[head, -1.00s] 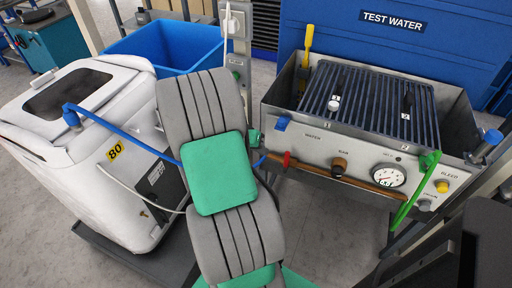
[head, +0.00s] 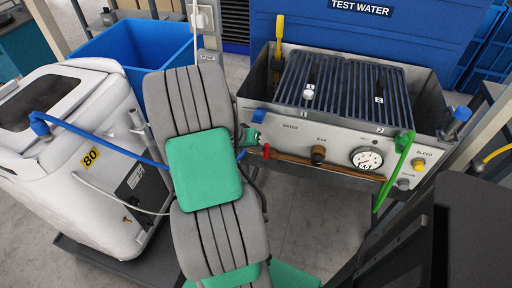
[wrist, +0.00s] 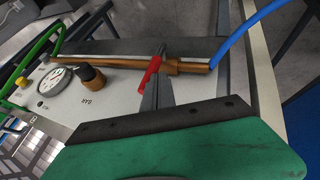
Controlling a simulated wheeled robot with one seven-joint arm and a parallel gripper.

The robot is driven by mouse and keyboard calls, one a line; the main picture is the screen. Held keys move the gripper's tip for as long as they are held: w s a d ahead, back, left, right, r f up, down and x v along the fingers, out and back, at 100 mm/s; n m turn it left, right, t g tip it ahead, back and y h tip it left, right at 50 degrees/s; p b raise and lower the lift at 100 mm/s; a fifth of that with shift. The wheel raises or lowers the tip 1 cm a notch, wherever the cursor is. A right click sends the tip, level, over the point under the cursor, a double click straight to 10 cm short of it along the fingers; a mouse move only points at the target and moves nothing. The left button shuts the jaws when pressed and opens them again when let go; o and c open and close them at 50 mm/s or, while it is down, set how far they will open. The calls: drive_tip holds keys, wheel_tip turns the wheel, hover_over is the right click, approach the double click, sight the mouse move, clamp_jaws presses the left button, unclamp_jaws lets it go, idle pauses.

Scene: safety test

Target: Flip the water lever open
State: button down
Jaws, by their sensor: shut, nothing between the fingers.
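The red water lever (head: 266,151) sits at the left end of the copper pipe (head: 330,164) below the WATER label on the panel (head: 290,137). The wrist view shows the panel turned over. There the lever (wrist: 150,73) lies crosswise to the pipe (wrist: 120,64), near the blue hose (wrist: 245,35). My gripper (wrist: 161,52) shows there as thin grey shut fingers just right of the lever and close to it; I cannot tell whether they touch. In the head view my arm hides most of the gripper.
A pressure gauge (head: 367,158), a brown BAR knob (head: 318,154) and a green hose (head: 394,170) are along the panel. A grated basin (head: 340,90) is above it. A white machine (head: 65,150) and blue bin (head: 125,55) stand left.

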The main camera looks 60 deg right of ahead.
drive_tip(key=shift+s+r, duration=0.1)
drive_tip(key=shift+s, duration=0.2)
drive_tip(key=shift+s+d+r+m+t, duration=0.1)
drive_tip(key=shift+s+m+t, duration=0.05)
drive_tip(key=shift+s+t, duration=0.35)
drive_tip(key=shift+s+d+r+m+t, duration=0.1)
drive_tip(key=shift+s+m+t, duration=0.05)
drive_tip(key=shift+s+t, duration=0.3)
drive_tip(key=s+d+f+m+t+y+b, duration=0.1)
drive_tip(key=s+f+m+t+b, duration=0.2)
drive_tip(key=s+t, duration=0.7)
wheel_tip(320, 180, down, 4)
drive_tip(key=shift+d+f+t+b, duration=0.15)
drive_tip(key=shift+d+t+b, duration=0.1)
drive_tip(key=shift+t+b, duration=0.65)
drive_tip(key=shift+a+f, duration=0.1)
drive_tip(key=shift+f, duration=0.05)
wheel_tip(320, 180, up, 6)
drive_tip(key=p, duration=0.5)
drive_tip(key=s+a+r, duration=0.2)
drive_tip(key=s+a, duration=0.1)
drive_tip(key=s, duration=0.5)
drive_tip(key=shift+s+a+r, duration=0.15)
drive_tip(key=shift+s+a, duration=0.2)
drive_tip(key=shift+a, duration=0.05)
